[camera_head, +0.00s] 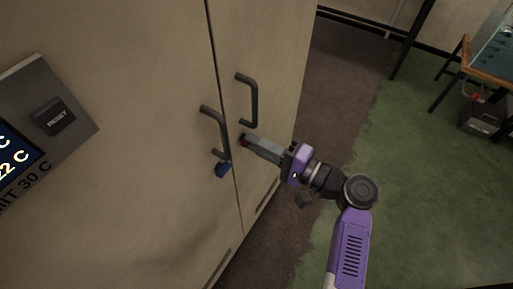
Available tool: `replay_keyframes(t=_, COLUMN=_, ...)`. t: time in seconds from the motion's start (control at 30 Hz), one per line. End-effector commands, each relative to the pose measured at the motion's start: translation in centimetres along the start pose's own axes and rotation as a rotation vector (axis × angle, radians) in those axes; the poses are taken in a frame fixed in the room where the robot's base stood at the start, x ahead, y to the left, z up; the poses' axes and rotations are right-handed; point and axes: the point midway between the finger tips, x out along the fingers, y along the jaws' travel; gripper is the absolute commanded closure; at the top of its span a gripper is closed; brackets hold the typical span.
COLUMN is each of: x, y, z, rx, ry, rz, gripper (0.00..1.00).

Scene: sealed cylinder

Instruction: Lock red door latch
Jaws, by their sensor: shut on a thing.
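A beige cabinet has two doors, a left door (150,150) and a narrower right door (275,60), and both look shut. A small red latch (243,140) shows on the right door beside the seam, below that door's handle. My gripper (248,142) reaches in from the right with its fingers at the red latch and is shut on it. The fingers cover most of the latch, so its exact position is hard to tell. A blue latch (222,170) sits on the left door just below its handle, left of my gripper.
Dark bar handles stand out on the left door (214,125) and the right door (254,100), close to my gripper. A grey panel (80,115) with a reset button is at the left. A table (490,70) stands far right. Green floor (415,190) is open between.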

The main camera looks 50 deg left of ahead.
Motion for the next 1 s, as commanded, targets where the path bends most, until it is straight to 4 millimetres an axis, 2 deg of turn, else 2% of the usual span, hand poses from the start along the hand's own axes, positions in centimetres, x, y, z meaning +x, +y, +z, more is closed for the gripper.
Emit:
replay_keyframes(t=0.03, x=0.01, y=0.46, z=0.01, rx=-0.021, ry=-0.001, rz=0.001, gripper=1.0)
replay_keyframes(t=0.43, x=0.01, y=0.09, z=0.05, rx=-0.058, ry=-0.001, rz=0.002, gripper=1.0)
replay_keyframes(t=0.47, x=0.0, y=0.09, z=0.05, rx=-0.058, ry=-0.001, rz=0.002, gripper=0.87)
replay_keyframes(t=0.57, x=0.0, y=0.08, z=0.05, rx=-0.057, ry=-0.001, rz=0.002, gripper=0.67)
replay_keyframes(t=0.87, x=-0.04, y=0.04, z=0.02, rx=-0.056, ry=0.0, rz=0.001, gripper=0.67)
replay_keyframes(t=1.0, x=-0.96, y=0.08, z=-0.03, rx=-0.056, ry=0.001, rz=0.001, gripper=0.67)
